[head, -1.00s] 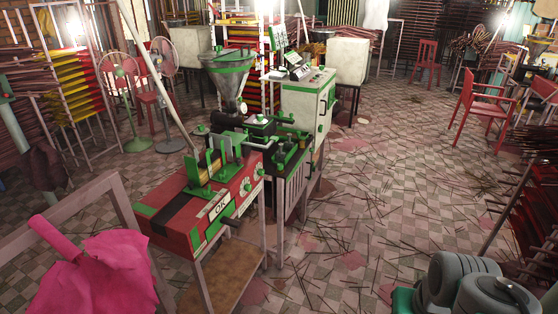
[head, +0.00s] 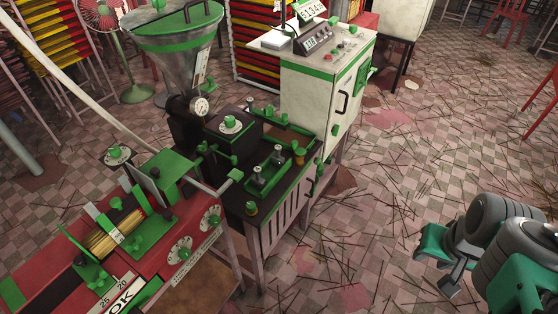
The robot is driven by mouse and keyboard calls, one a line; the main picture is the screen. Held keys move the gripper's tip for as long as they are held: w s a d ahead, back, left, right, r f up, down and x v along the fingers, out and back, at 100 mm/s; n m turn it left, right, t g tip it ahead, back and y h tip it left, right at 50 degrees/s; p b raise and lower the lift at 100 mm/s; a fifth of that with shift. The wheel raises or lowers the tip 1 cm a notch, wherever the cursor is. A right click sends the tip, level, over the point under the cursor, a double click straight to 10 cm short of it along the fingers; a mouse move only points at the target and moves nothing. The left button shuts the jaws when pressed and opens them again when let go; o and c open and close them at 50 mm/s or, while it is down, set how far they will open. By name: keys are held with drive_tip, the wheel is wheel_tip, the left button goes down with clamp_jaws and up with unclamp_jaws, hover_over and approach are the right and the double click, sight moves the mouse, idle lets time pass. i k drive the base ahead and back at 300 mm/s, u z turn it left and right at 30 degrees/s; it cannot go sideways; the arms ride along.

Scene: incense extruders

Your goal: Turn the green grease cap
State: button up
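The extruder machine (head: 262,180) stands left of centre in the head view, black and green on a metal frame. Several small green caps and knobs sit on it, and I cannot tell for sure which is the grease cap. One green-topped cap with a yellowish base (head: 251,208) is at the near corner of its bed. A similar one with an orange base (head: 299,156) is further back on the right side. My gripper (head: 450,286) seems to be at the lower right, under my grey and green arm, well apart from the machine. Its fingers are not clear.
A red unit (head: 150,245) with dials joins the machine at the front left. A metal hopper (head: 172,50) rises behind, and a white control cabinet (head: 322,95) stands at the back right. The tiled floor (head: 400,190) between machine and arm is open, strewn with thin sticks.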

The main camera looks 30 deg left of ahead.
sight(250, 206)
drive_tip(key=i, duration=1.2)
drive_tip(key=u, duration=5.35)
